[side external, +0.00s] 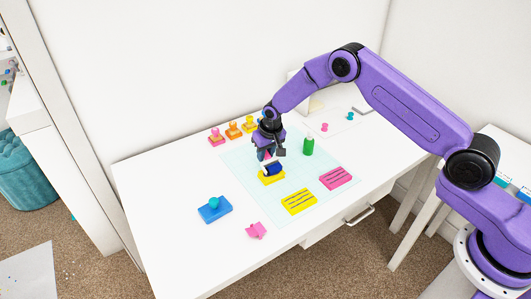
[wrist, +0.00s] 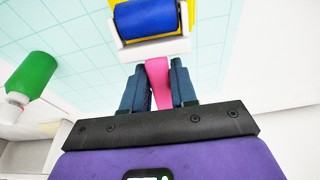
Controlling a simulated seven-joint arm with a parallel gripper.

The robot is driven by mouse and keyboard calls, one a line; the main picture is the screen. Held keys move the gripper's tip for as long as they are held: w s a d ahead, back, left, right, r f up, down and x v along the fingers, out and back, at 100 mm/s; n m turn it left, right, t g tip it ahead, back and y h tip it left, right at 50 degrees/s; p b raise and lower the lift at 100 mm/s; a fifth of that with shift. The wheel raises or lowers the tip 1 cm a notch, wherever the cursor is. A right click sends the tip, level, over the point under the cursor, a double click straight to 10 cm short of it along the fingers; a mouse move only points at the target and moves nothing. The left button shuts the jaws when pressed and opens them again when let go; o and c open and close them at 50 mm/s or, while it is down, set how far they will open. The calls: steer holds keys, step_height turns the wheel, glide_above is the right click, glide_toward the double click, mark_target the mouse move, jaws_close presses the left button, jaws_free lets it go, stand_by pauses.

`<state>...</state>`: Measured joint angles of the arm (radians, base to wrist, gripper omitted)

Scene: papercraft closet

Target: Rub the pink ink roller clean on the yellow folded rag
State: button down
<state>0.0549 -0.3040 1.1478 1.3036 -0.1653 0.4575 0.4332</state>
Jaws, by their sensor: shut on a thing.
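The ink roller has a pink handle (wrist: 158,82), a white frame (wrist: 153,49) and a blue drum (wrist: 145,18). My gripper (wrist: 157,72) is shut on the pink handle, one finger on each side. In the side view my gripper (side external: 267,153) points down over the mat, and the blue drum (side external: 273,169) is at the yellow folded rag (side external: 271,180). The rag also shows behind the drum in the wrist view (wrist: 186,8). The drum covers part of the rag, and I cannot tell whether they touch.
Stamps (side external: 233,131) stand at the back. A blue block (side external: 215,210) and a pink piece (side external: 256,230) lie in front.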

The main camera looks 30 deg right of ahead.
steer(key=shift+a+f, duration=0.1)
steer(key=shift+a, duration=0.85)
steer(key=shift+d, duration=0.2)
steer(key=shift+d, duration=1)
steer(key=shift+r, duration=0.25)
steer(key=shift+r, duration=0.6)
